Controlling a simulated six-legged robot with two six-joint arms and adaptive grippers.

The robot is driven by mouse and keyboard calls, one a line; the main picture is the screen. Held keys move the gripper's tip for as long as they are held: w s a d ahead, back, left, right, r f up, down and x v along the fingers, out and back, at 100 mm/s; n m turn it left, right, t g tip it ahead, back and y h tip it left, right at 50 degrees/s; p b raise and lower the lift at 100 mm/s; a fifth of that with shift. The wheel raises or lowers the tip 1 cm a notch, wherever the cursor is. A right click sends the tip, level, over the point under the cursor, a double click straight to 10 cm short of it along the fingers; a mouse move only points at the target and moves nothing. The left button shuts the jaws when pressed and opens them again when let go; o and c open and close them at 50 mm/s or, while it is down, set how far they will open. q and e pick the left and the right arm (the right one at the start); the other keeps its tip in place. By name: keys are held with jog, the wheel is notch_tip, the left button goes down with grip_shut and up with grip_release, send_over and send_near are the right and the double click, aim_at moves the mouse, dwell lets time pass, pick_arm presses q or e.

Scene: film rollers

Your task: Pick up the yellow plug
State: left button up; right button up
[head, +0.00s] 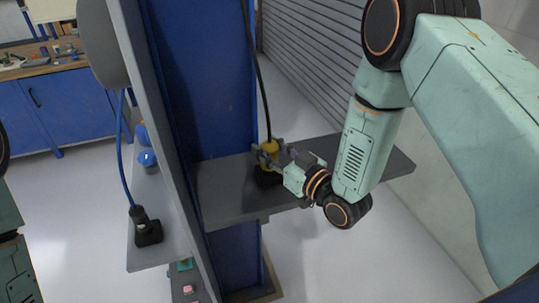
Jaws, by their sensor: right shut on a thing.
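The yellow plug (268,150) stands upright on the grey shelf at the middle of the head view, over a dark socket block (268,180). A black cable (260,85) runs up from its top. My right gripper (270,156) comes in from the right and is shut around the plug. Its fingers hide part of the plug, and I cannot tell whether the plug is seated in the block. My left gripper is not in view.
The grey shelf (375,163) sticks out from a blue column (215,90). A grey upright panel (160,110) separates it from another shelf on the left, where a black plug (140,218) with a blue cable stands. A blue workbench (65,105) is at the back left.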

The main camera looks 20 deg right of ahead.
jog(key=shift+d+f, duration=0.1)
jog(key=shift+c, duration=2)
